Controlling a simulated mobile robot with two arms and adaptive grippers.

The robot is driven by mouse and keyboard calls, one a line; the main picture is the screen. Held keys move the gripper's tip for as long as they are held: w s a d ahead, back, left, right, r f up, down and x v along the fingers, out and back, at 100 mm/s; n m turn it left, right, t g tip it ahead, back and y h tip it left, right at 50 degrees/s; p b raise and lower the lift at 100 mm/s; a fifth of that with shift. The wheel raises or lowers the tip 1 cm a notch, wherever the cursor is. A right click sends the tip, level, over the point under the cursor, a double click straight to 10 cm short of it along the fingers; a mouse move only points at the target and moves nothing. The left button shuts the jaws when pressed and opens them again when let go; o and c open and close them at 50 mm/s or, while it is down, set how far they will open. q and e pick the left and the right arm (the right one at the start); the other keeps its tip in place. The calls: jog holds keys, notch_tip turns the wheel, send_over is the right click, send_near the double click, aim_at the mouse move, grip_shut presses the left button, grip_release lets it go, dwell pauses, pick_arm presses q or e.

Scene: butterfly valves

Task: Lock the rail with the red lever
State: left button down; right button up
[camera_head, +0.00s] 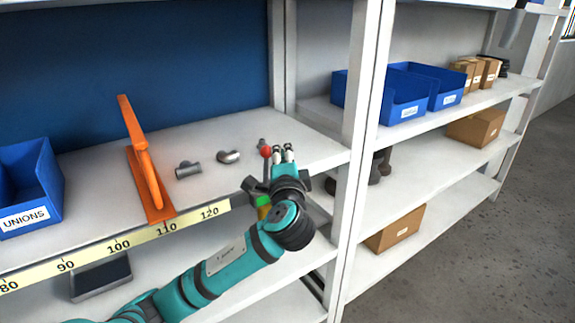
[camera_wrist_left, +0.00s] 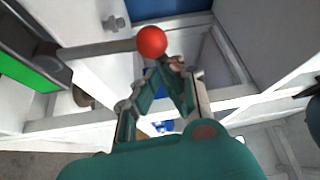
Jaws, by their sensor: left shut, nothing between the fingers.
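The red lever's round knob (camera_head: 266,151) stands on a thin stem above a dark block with a green patch (camera_head: 264,204) at the right end of the yellow scale rail (camera_head: 165,232). My left gripper (camera_head: 284,153) is just right of the knob in the head view, fingers shut and empty. In the left wrist view the red knob (camera_wrist_left: 152,41) is just beyond the shut fingertips (camera_wrist_left: 172,66); I cannot tell whether they touch. The dark block with its green strip (camera_wrist_left: 25,72) is at the left edge there. My wrist hides part of the block. My right gripper is not in view.
An orange upright piece (camera_head: 150,175) stands on the shelf by the rail. Two grey pipe fittings (camera_head: 187,169) (camera_head: 229,157) lie left of the knob. A blue UNIONS bin (camera_head: 28,185) is at the left. A white shelf post (camera_head: 357,130) rises close right of my gripper.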

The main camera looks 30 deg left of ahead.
aim_at(267, 157)
pick_arm(q)
jog(key=s+n+b, duration=0.1)
jog(key=s+n+y+b, duration=0.1)
jog(key=b, duration=0.1)
jog(key=a+n+b, duration=0.1)
jog(key=b, duration=0.1)
jog(key=shift+s+f+n+t+y, duration=0.1)
jog(key=shift+s+n+t+y, duration=0.2)
jog(key=shift+s+n+t, duration=0.1)
jog(key=shift+s+a+r+n+y+b, duration=0.25)
jog(key=shift+s+n+y+b, duration=0.25)
jog(key=shift+n+b, duration=0.5)
jog(key=shift+r, duration=0.1)
